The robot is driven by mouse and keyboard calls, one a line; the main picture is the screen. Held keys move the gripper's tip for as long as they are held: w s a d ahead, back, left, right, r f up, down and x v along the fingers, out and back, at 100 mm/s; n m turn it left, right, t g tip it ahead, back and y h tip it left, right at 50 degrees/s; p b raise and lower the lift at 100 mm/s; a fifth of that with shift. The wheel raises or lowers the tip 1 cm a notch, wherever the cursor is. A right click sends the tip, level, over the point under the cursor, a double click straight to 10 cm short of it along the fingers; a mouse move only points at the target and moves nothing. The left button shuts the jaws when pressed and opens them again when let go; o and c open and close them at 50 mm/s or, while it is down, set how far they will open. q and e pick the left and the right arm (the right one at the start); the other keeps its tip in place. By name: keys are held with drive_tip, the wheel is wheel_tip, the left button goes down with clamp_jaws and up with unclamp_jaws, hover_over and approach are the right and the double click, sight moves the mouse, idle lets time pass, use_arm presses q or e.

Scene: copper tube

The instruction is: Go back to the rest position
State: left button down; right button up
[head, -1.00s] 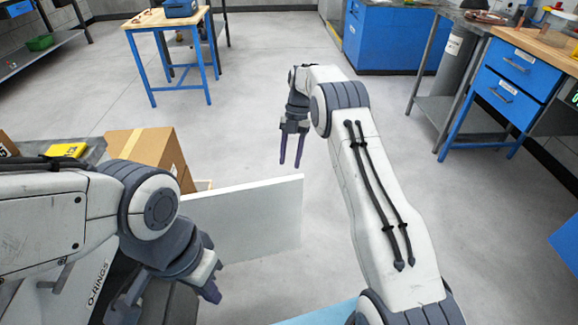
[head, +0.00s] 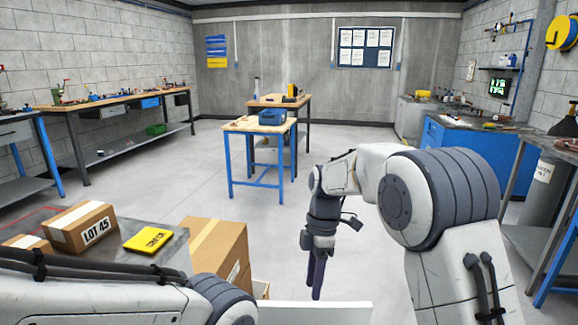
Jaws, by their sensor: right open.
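My right arm comes in from the lower right and bends over at its elbow. My right gripper (head: 317,276) hangs from it, fingers pointing down, over open floor in the middle of the head view. It is open, with nothing visible between its fingers. My left arm shows only in part along the lower left edge. My left gripper is out of the picture. No copper tube can be made out in this view.
A grey table (head: 172,249) at lower left bears a LOT 45 box (head: 80,226) and a yellow case (head: 148,240). A larger cardboard box (head: 219,250) stands beside it. A blue-legged table (head: 238,125) stands ahead on clear floor. Blue cabinets (head: 462,147) are at right.

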drive_tip(key=s+a+r+m+t, duration=0.1)
drive_tip(key=s+a+r+m, duration=0.15)
drive_tip(key=s, duration=0.45)
drive_tip(key=s+a+r+m, duration=0.1)
drive_tip(key=s+m, duration=0.2)
drive_tip(key=s, duration=0.4)
drive_tip(key=s+d+f+m+t, duration=0.1)
drive_tip(key=s+d+f+m, duration=0.15)
drive_tip(key=s+m, duration=0.75)
drive_tip(key=s+r+n+p, duration=0.1)
drive_tip(key=s+r+p, duration=0.1)
drive_tip(key=r+p, duration=0.8)
drive_tip(key=s+r+n+p, duration=0.1)
drive_tip(key=r+n+p, duration=0.1)
drive_tip(key=r+p, duration=0.9)
drive_tip(key=shift+s+p, duration=0.3)
drive_tip(key=shift+s, duration=0.05)
